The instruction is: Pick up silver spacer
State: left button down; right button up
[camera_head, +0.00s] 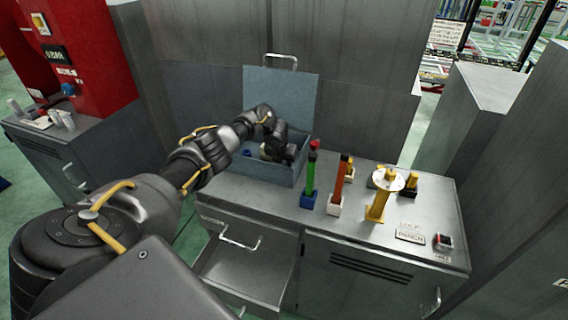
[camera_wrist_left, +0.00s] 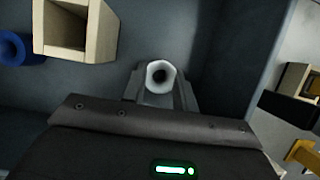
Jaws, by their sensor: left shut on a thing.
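The silver spacer (camera_wrist_left: 160,77) is a small pale ring-ended tube, seen in the left wrist view. My left gripper (camera_wrist_left: 160,92) is shut on it, one finger on each side, with the open end facing the camera. In the head view my left gripper (camera_head: 275,150) is down inside the open blue-grey box (camera_head: 262,171), and the arm hides the spacer there. My right gripper is not in view.
In the wrist view a beige square holder (camera_wrist_left: 72,30) and a blue ring (camera_wrist_left: 12,48) lie in the box near the gripper. Green (camera_head: 310,177) and red-orange (camera_head: 338,182) uprights and a yellow stand (camera_head: 378,203) are right of the box. A drawer (camera_head: 240,268) is open below.

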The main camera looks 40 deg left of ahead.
pick_arm(q)
jog(key=shift+r, duration=0.1)
jog(key=shift+r, duration=0.25)
notch_tip(320, 180, up, 3)
jog(key=shift+s+r, duration=0.1)
jog(key=shift+s, duration=0.05)
jog(key=s+d+r+p, duration=0.1)
jog(key=s+d+r, duration=0.1)
jog(key=s+r, duration=0.2)
jog(key=s+d+r+p, duration=0.1)
jog(key=s+d+r, duration=0.1)
jog(key=s+r, duration=0.3)
jog(key=s, duration=0.4)
jog(key=shift+d+p, duration=0.3)
jog(key=shift+p, duration=0.05)
